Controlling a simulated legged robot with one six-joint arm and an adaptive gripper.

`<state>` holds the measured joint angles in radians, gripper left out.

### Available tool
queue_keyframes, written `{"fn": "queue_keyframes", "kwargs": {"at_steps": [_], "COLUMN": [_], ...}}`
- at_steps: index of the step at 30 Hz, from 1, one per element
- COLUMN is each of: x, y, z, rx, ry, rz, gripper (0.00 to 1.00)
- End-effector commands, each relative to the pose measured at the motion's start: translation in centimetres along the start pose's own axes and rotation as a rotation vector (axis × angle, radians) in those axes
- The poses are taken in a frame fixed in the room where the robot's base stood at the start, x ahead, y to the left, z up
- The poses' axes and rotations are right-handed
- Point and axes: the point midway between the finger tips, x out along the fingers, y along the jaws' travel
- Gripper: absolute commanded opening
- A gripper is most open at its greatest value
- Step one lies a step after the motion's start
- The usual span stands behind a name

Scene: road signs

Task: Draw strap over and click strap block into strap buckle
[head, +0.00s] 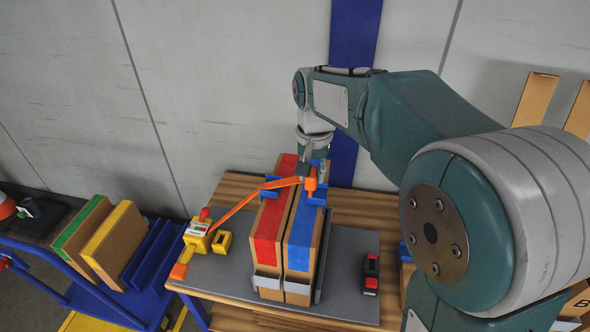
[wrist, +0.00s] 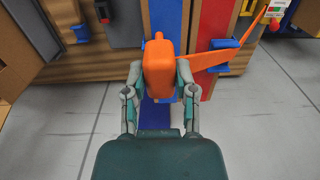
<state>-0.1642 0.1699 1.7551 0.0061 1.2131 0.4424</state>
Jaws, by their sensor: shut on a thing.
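My gripper (head: 309,172) is above the back part of two upright panels, shut on the orange strap block (head: 311,184). The block also shows between my fingers in the wrist view (wrist: 158,70). The orange strap (head: 237,206) runs taut from the block down left to a yellow strap unit (head: 198,237). It crosses over the red-topped panel (head: 270,225); the blue-topped panel (head: 302,242) stands beside it. A black and red piece, seemingly the strap buckle (head: 371,274), sits on the grey mat to the right. It is partly cut off in the wrist view (wrist: 103,9).
The panels stand in metal brackets (head: 268,283) on a grey mat (head: 345,260) over a wooden table. Blue guides (head: 316,196) flank their back. A blue cart (head: 105,300) with more panels stands left. The mat between panels and buckle is clear.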

Motion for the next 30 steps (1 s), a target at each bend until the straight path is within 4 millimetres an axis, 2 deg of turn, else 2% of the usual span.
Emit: {"fn": "queue_keyframes", "kwargs": {"at_steps": [30], "x": [0.4], "y": [12.2], "z": [0.0], "rx": [0.003], "ry": [0.001], "rz": [0.000], "gripper": [0.06]}}
